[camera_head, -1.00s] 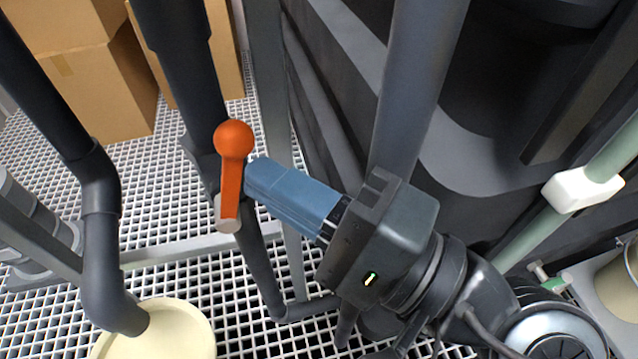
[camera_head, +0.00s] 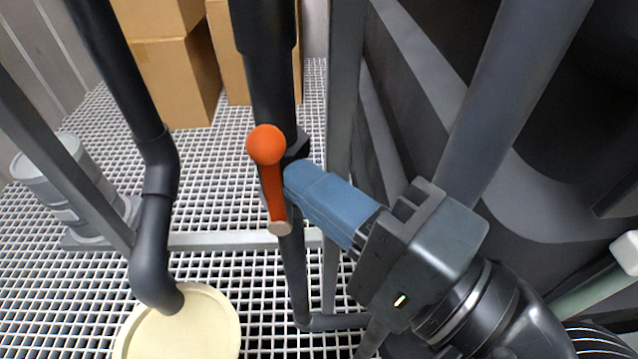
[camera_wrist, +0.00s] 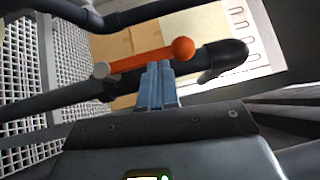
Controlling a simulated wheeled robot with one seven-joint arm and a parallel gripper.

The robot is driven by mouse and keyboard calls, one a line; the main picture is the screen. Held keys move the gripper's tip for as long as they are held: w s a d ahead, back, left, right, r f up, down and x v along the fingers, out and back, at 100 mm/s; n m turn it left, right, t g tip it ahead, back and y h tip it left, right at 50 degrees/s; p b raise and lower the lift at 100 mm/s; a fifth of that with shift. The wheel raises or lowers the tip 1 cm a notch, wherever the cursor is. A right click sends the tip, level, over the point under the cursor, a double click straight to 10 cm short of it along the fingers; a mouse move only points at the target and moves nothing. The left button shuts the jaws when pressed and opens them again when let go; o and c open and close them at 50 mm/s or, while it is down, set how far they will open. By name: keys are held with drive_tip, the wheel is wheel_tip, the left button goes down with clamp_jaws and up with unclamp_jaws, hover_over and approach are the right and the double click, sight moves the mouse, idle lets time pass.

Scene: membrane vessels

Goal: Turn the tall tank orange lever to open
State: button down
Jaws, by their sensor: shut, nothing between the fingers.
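The orange lever (camera_head: 272,190) is on a dark vertical pipe (camera_head: 268,60), with a round orange ball at its upper end and a grey hub at its lower end. In the head view it points up and slightly left, roughly along the pipe. My gripper (camera_head: 292,180) is shut, its blue fingers close together with nothing between them. The fingertips are at the right side of the lever's arm, touching it or very near. In the wrist view the lever (camera_wrist: 140,60) crosses just beyond the fingertips (camera_wrist: 155,68), with the ball to the right.
Cardboard boxes (camera_head: 175,75) stand at the back on the white grating floor (camera_head: 50,290). A bent dark pipe (camera_head: 155,210) and a cream round lid (camera_head: 185,335) are to the left. Grey posts (camera_head: 345,100) and a large dark tank (camera_head: 590,110) crowd the right.

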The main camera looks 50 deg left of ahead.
drive_tip(key=d, duration=0.7)
drive_tip(key=shift+w+d+f+p, duration=0.3)
drive_tip(key=shift+w+d+p, duration=0.05)
drive_tip(key=shift+w+d, duration=0.1)
drive_tip(key=s+d+f+n+t+h, duration=0.1)
drive_tip(key=s+d+n+t+h, duration=0.15)
drive_tip(key=d+n+t, duration=0.95)
drive_tip(key=s+d+f+n+t+h, duration=0.25)
drive_tip(key=d+n+t, duration=0.6)
drive_tip(key=n, duration=0.65)
drive_tip(key=s+d+f+m+g+h, duration=0.2)
drive_tip(key=s+d+f+m+h, duration=0.4)
drive_tip(key=m, duration=0.8)
drive_tip(key=s+d+f+m+g+h, duration=0.1)
drive_tip(key=s+d+f+m+h, duration=0.3)
drive_tip(key=f+m+h, duration=0.65)
wheel_tip(320, 180, up, 34)
drive_tip(key=m+y+p, duration=0.3)
drive_tip(key=p, duration=2.6)
drive_tip(key=shift+f+p, duration=0.15)
drive_tip(key=shift+p, duration=0.25)
